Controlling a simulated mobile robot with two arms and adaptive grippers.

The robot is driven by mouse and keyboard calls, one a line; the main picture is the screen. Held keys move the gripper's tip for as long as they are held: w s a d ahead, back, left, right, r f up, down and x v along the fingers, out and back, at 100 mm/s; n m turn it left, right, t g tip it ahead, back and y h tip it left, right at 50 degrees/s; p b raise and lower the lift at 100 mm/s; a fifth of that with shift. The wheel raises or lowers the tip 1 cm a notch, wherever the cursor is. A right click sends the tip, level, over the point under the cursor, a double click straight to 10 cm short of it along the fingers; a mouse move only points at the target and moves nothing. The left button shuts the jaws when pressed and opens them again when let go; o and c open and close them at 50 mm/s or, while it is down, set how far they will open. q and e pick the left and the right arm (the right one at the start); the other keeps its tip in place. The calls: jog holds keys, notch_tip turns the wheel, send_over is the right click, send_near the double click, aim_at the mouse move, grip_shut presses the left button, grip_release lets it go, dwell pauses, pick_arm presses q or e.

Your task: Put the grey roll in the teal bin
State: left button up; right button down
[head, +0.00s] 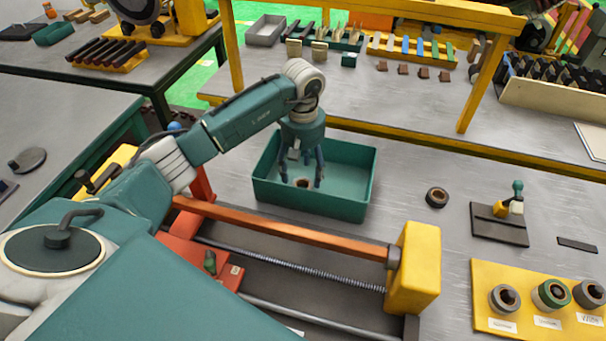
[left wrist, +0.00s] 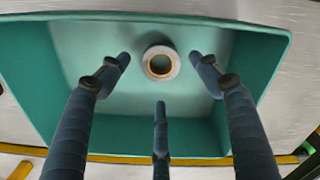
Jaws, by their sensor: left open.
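The teal bin (head: 345,190) stands on the grey table behind the orange-railed machine. It fills much of the left wrist view (left wrist: 85,70). The grey roll (left wrist: 160,62), a ring with an orange-brown inner rim, is inside the bin, and its hole faces up. In the head view the roll (head: 303,183) shows only partly between the fingers. My left gripper (head: 302,176) points down into the bin, its fingers spread open. In the left wrist view the fingers (left wrist: 160,80) are apart from the roll, with a gap on each side. My right gripper is not in view.
A dark roll (head: 437,197) lies on the table right of the bin. A yellow board (head: 520,325) holds several rolls at the front right, with a small fixture (head: 500,224) behind it. The machine's yellow end block (head: 413,268) stands in front of the bin.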

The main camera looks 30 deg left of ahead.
pick_arm(q)
notch_tip(320, 180, up, 8)
jog(key=p, duration=0.3)
jog(key=shift+r, duration=0.15)
